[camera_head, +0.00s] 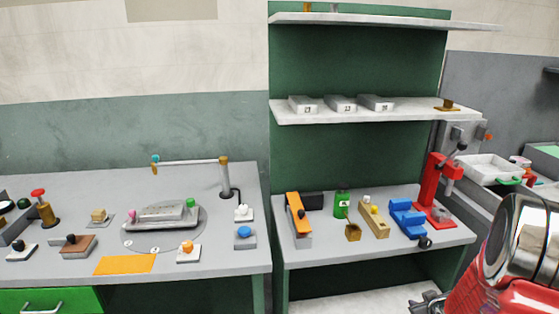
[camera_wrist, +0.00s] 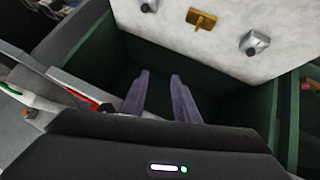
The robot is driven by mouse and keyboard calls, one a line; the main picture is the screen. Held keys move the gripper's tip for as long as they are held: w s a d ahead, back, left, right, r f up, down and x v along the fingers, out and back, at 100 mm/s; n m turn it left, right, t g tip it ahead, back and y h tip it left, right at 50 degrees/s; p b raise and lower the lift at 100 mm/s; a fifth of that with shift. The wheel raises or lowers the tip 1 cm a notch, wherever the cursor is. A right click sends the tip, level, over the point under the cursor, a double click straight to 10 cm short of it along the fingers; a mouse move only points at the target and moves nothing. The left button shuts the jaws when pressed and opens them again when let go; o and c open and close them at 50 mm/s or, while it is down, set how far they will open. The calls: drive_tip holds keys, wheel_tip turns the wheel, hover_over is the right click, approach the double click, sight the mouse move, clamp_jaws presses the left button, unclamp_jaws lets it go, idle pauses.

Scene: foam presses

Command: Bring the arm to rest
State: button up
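My gripper (camera_wrist: 160,80) shows in the wrist view with its two dark fingers apart and nothing between them. The fingers point over a dark green recess of the shelf unit, clear of any object. In the head view, my red and chrome arm fills the lower right corner. A grey part at its end (camera_head: 428,303) is partly cut off by the bottom edge, so the fingers cannot be made out there.
The left bench (camera_head: 215,262) carries a press plate (camera_head: 165,213), a swing arm and several knobs. The right bench (camera_head: 345,252) holds an orange tool (camera_head: 297,213), a green bottle (camera_head: 342,204), blue blocks (camera_head: 407,217) and a red press (camera_head: 432,188). Grey blocks (camera_head: 341,104) lie on a shelf.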

drive_tip(key=s+a+r+m+g+h, duration=0.1)
drive_tip(key=s+a+r, duration=0.2)
drive_tip(key=a+r, duration=0.55)
drive_tip(key=s+a+r+m+g, duration=0.1)
drive_tip(key=s+a+r, duration=0.3)
drive_tip(key=r, duration=0.7)
drive_tip(key=s+a+r+y, duration=0.1)
drive_tip(key=s+a+r, duration=0.2)
drive_tip(key=s+a, duration=0.5)
drive_tip(key=s+a+r+g+y, duration=0.1)
drive_tip(key=s+a+r, duration=0.3)
drive_tip(key=s+a, duration=0.5)
drive_tip(key=shift+a+y, duration=0.5)
drive_tip(key=shift+y, duration=0.2)
